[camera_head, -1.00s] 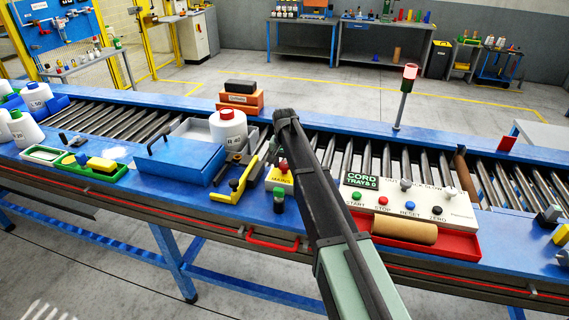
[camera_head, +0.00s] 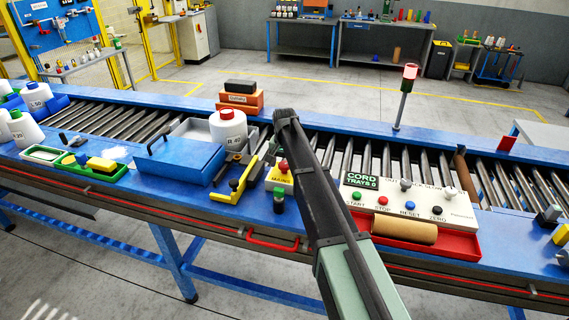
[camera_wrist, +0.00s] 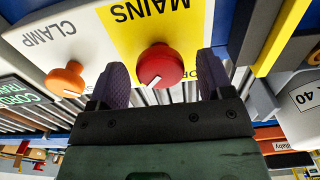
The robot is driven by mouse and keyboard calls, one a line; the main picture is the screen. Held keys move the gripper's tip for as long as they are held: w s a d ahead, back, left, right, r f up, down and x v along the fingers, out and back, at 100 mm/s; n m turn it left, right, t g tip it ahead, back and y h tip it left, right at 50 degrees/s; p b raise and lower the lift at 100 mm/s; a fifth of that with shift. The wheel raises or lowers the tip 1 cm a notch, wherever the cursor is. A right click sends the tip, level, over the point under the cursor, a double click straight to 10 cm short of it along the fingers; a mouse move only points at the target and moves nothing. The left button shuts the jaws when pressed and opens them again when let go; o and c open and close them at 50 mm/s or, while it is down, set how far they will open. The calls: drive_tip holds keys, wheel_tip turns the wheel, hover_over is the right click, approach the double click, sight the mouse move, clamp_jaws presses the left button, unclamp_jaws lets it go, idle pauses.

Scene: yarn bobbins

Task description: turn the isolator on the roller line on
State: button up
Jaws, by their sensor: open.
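The isolator is a red round knob (camera_wrist: 160,66) on a yellow plate marked MAINS (camera_wrist: 150,27), upside down in the wrist view. A short white mark on the knob slants toward the lower left there. My gripper (camera_wrist: 161,82) is open, with one dark finger on each side of the knob and the knob apart from both. The right finger partly hides small print on the plate. In the head view the red knob (camera_head: 283,166) shows just left of my arm; my fingers cannot be made out there.
An orange CLAMP knob (camera_wrist: 66,78) is beside the isolator in the wrist view. In the head view, a control panel (camera_head: 452,212) with coloured buttons lies right of my arm.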

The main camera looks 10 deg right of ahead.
sight(284, 164)
wheel_tip(284, 164, up, 11)
drive_tip(key=p, duration=1.1)
drive_tip(key=shift+f, duration=0.1)
drive_tip(key=s+f+n+b, duration=0.2)
drive_tip(key=s+f+b, duration=0.3)
drive_tip(key=s, duration=0.6)
drive_tip(key=s+f+n+b, duration=0.1)
drive_tip(key=s+f+b, duration=0.5)
drive_tip(key=s, duration=0.6)
drive_tip(key=s+f+n+b, duration=0.2)
drive_tip(key=s+f+b, duration=0.3)
drive_tip(key=s, duration=0.6)
drive_tip(key=shift+s+f+n+b, duration=0.2)
drive_tip(key=shift+s+n+b, duration=0.1)
drive_tip(key=shift+s+b, duration=0.05)
